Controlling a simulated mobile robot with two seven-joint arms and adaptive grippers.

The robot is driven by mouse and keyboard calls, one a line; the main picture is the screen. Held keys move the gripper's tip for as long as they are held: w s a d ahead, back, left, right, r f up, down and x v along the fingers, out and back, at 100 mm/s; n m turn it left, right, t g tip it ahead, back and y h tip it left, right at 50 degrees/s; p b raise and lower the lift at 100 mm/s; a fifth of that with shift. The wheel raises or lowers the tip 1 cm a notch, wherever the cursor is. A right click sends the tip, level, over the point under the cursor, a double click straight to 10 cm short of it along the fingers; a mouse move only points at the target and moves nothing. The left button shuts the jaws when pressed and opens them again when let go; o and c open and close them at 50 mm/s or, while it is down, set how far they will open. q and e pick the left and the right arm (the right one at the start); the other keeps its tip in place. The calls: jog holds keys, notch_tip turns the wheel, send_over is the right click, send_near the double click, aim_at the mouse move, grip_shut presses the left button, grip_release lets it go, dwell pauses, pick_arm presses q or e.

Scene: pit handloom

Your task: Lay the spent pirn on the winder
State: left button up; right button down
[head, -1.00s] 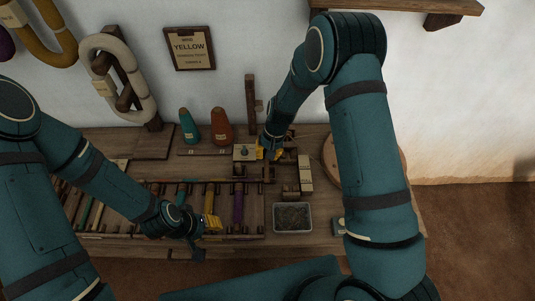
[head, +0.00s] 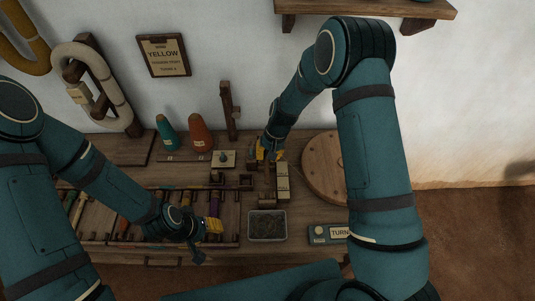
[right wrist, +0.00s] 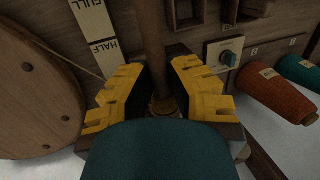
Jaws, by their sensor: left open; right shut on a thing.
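My right gripper (head: 267,152) is over the back of the bench, between the switch box and the wheel. In the right wrist view its yellow fingers (right wrist: 160,95) are shut on a bare brown rod (right wrist: 152,40), which looks like the spent pirn, with a brass-coloured end at the fingers. The pirn is hidden in the head view. The winder's large wooden wheel (head: 322,170) stands right of this gripper and shows at the left in the wrist view (right wrist: 30,90). Small dark wooden holders (head: 231,180) are left of the gripper. My left gripper (head: 207,227) is open over the rack's front.
A slotted rack (head: 105,238) with coloured pirns fills the bench's left. A FULL/HALF gauge (head: 282,180), a grey tray (head: 267,226) and a TURN sign (head: 338,233) are at the right. Green (head: 166,133) and orange (head: 200,133) cones and a post (head: 229,110) stand behind.

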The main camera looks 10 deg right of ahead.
aim_at(267, 164)
pick_arm(q)
jog(key=shift+a+b+x, duration=0.2)
jog(key=shift+b+x, duration=1.45)
jog(key=shift+x, duration=0.15)
pick_arm(e)
jog(key=shift+f, duration=2.6)
pick_arm(q)
jog(key=shift+w+a+f+b, duration=0.1)
jog(key=shift+w+f+b, duration=0.1)
jog(key=shift+f+b, duration=0.5)
pick_arm(e)
jog(key=shift+d+f, duration=0.1)
jog(key=shift+f, duration=0.7)
pick_arm(q)
jog(key=shift+w+a+f+b, duration=0.1)
jog(key=shift+a+f+b, duration=0.1)
jog(key=shift+f+b, duration=0.3)
pick_arm(e)
jog(key=shift+f, duration=0.65)
jog(key=c, duration=0.5)
grip_release()
jog(key=shift+r, duration=0.1)
